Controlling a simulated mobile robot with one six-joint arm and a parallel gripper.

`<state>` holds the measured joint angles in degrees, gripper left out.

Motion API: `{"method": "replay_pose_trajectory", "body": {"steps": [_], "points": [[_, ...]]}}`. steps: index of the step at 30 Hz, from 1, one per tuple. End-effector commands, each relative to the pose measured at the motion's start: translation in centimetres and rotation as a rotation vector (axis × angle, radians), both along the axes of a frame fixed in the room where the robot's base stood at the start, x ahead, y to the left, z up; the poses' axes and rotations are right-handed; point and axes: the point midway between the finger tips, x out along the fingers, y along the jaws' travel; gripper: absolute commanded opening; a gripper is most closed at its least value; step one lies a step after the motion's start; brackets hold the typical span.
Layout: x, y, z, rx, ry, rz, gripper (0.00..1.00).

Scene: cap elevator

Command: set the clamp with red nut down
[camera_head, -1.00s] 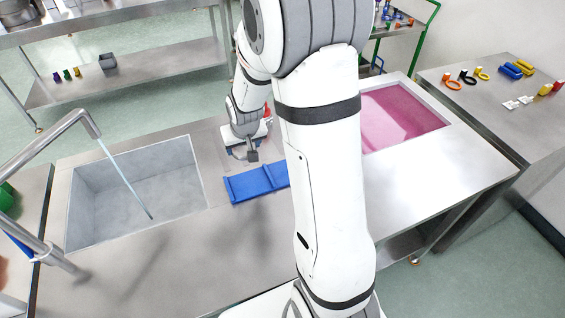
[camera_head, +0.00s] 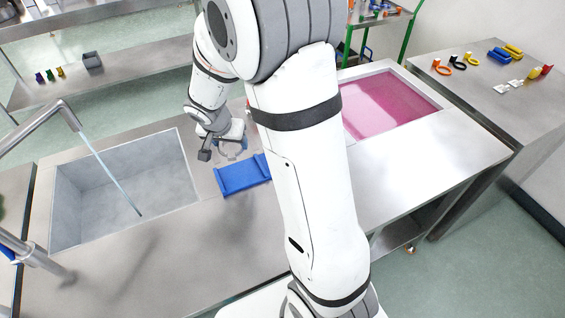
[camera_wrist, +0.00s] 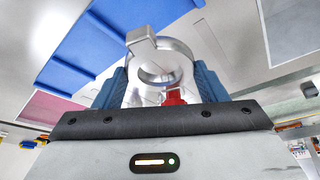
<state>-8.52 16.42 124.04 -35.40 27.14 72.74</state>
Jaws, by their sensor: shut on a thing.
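The clamp with red nut shows in the wrist view as a shiny metal ring (camera_wrist: 190,62) with a square metal end and a red nut (camera_wrist: 176,97) close to the palm. My gripper (camera_wrist: 162,78) is shut on it, with a blue finger on each side. In the head view my gripper (camera_head: 229,147) is between the sink and the pink basin, just behind the blue tray. The clamp is hard to make out there. I cannot tell how high it is above the counter.
The blue tray (camera_head: 243,176) lies on the steel counter (camera_head: 225,240). The sink (camera_head: 120,195) is to the left and the pink basin (camera_head: 390,105) to the right. The side table (camera_head: 480,88) holds several small coloured parts. The counter in front of the tray is clear.

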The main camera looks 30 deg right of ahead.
Motion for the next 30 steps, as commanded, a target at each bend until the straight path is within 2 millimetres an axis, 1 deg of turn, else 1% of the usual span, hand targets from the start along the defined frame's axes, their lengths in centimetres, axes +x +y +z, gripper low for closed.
{"method": "replay_pose_trajectory", "body": {"steps": [1,3,5,6,9,12,15,18,20,24,27,30], "points": [[0.0,0.3,-0.8,-0.002,-0.002,-0.095,0.36],[-0.2,0.3,-1.0,-0.001,-0.003,-0.269,0.36],[-0.4,0.4,-1.0,0.0,-0.004,-0.435,0.36],[-0.6,0.3,-1.0,0.001,-0.004,-0.55,0.36],[-0.9,0.0,-0.6,0.003,-0.005,-0.827,0.36],[-1.2,-0.2,0.0,0.003,-0.004,-1.049,0.36],[-1.5,-0.4,0.6,0.004,-0.004,-1.197,0.36],[-1.7,-0.4,0.7,0.002,-0.001,-1.273,0.36],[-1.8,-0.4,0.1,0.0,0.0,-1.291,0.36],[-1.8,-0.4,-2.5,-0.002,0.002,-1.294,0.36],[-1.8,-0.4,-4.1,0.001,0.001,-1.294,0.36],[-1.7,-0.4,-4.9,0.002,-0.002,-1.292,0.36]]}}
